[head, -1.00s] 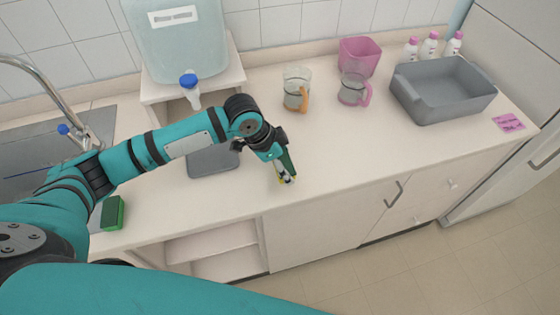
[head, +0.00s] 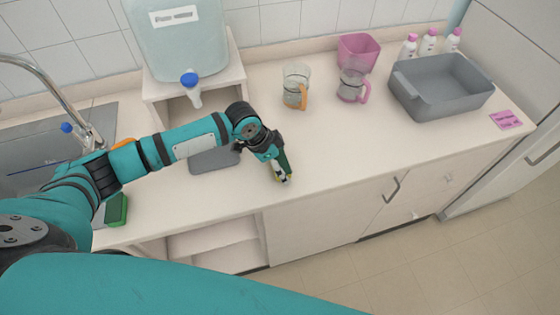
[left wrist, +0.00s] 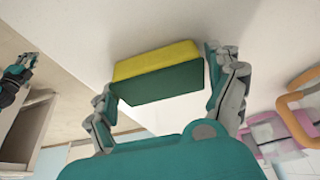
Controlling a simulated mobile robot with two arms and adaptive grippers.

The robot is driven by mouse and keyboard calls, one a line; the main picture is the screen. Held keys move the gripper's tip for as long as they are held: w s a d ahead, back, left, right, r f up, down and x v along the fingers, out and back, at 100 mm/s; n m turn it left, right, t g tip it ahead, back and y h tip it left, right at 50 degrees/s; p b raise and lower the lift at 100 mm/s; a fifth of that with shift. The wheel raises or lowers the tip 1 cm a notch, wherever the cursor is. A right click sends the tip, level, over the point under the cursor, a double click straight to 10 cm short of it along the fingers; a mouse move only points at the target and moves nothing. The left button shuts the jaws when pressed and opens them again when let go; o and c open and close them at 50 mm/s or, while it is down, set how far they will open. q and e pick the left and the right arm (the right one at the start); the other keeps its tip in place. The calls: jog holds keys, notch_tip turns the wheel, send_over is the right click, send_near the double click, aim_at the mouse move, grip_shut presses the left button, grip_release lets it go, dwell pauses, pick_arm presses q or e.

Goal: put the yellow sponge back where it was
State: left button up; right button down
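The yellow sponge, with a green layer on one side, shows clearly in the left wrist view (left wrist: 160,72), between my left gripper's fingers. My left gripper (head: 282,178) is low over the front part of the counter, pointing down. In the left wrist view its fingers (left wrist: 162,78) press against the two ends of the sponge. In the head view the gripper hides most of the sponge. I cannot tell whether the sponge touches the counter. A dark and teal part of mine, perhaps the right gripper, shows small at the left edge of the left wrist view.
A green sponge (head: 116,210) lies by the sink (head: 30,150). A grey tray (head: 212,160) lies left of my left gripper. Behind stand a water tank (head: 180,40), two jugs (head: 296,88) (head: 352,86), a pink bin (head: 358,52) and a grey tub (head: 440,88).

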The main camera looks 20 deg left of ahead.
pick_arm(q)
jog(key=shift+o, duration=0.5)
jog(key=shift+r, duration=0.1)
jog(key=shift+a+r, duration=0.1)
jog(key=shift+r, duration=0.1)
jog(key=b+v, duration=0.1)
jog(key=v, duration=1)
jog(key=shift+r+b, duration=0.35)
jog(key=shift+b, duration=0.05)
jog(key=shift+s+f, duration=0.1)
